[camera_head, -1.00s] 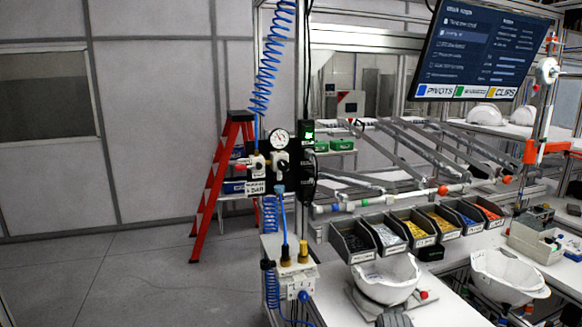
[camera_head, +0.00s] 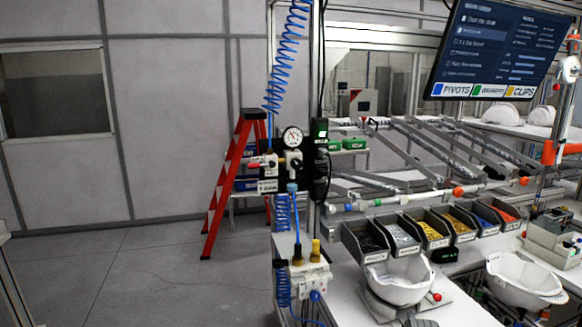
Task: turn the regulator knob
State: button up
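The regulator assembly (camera_head: 281,165) is mounted on the workstation's front post, left of centre. A round white pressure gauge (camera_head: 292,137) sits at its top. A dark regulator knob (camera_head: 296,163) appears just below the gauge, though it is small and its marking cannot be read. A red valve handle (camera_head: 254,165) sticks out to the left. A blue coiled air hose hangs from above to the unit. My gripper is not in view.
A red stepladder (camera_head: 227,185) stands behind the regulator. The workbench (camera_head: 352,290) at right carries several parts bins (camera_head: 365,240) and white helmet shells (camera_head: 401,280). A monitor (camera_head: 497,50) hangs at upper right. The grey floor (camera_head: 130,275) at left is clear.

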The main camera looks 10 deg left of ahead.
aim_at(296, 164)
jog(key=u, duration=0.05)
jog(key=k, duration=1)
jog(key=u, duration=1.35)
jog(key=i, duration=1)
jog(key=z, duration=0.05)
